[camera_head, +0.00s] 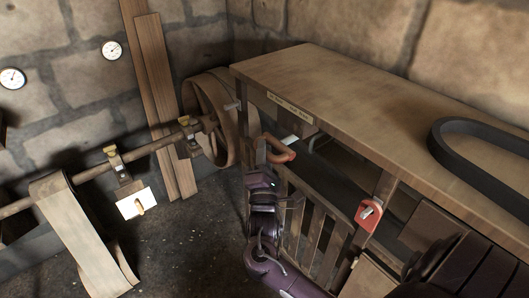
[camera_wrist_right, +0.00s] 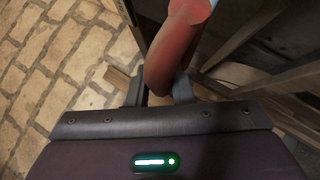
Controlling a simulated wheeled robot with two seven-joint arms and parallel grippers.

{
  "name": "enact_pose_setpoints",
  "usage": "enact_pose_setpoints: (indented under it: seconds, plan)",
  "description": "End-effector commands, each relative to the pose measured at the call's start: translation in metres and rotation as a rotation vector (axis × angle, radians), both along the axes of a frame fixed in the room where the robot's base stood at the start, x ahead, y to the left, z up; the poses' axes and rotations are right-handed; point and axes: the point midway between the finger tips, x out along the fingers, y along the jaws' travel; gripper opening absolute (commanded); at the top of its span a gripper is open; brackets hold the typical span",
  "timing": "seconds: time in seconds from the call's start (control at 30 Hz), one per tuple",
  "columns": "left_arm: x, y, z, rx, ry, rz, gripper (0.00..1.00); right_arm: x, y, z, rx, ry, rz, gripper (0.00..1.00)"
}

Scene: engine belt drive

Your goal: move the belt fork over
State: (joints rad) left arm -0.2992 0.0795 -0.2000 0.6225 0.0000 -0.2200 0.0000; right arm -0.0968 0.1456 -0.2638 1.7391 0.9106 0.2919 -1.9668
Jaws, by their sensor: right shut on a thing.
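My right gripper (camera_head: 268,160) is shut on a red curved handle (camera_head: 281,152) beside the left end of the workbench. In the right wrist view the handle (camera_wrist_right: 172,62) rises from between the two fingers (camera_wrist_right: 158,92) and bends over to the right. I cannot tell for certain whether this handle belongs to the belt fork. A flat belt (camera_head: 85,235) hangs over the line shaft (camera_head: 95,172) at the left. A large pulley wheel (camera_head: 190,97) stands at the shaft's right end, behind the handle. My left gripper is not in view.
The wooden workbench (camera_head: 330,85) runs to the right, with a black belt loop (camera_head: 437,150) on top. A slatted wooden gate (camera_head: 312,228) stands below it, with a red lock-like piece (camera_head: 369,213) on the post. A white plate (camera_head: 131,207) hangs below the shaft.

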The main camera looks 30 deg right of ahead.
Motion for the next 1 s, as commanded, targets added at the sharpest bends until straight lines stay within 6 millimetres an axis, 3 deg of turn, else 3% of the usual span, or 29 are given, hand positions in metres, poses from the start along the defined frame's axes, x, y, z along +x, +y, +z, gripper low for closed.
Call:
enact_pose_setpoints:
  seconds: [0.17,0.5,0.6,0.97,1.0]
  plan:
    - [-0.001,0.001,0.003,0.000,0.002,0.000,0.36,0.000,0.007,0.000,0.003,0.001,0.000,0.00]
    - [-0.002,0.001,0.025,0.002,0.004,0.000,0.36,-0.006,0.084,-0.001,0.004,0.007,0.003,0.00]
    - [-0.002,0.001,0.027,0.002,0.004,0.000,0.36,-0.008,0.096,-0.001,0.004,0.005,0.002,0.00]
    - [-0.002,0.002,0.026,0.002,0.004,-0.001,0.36,-0.008,0.101,-0.003,0.001,0.005,0.005,0.00]
    - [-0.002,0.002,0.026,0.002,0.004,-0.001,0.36,-0.008,0.102,-0.003,0.001,0.005,0.005,0.26]
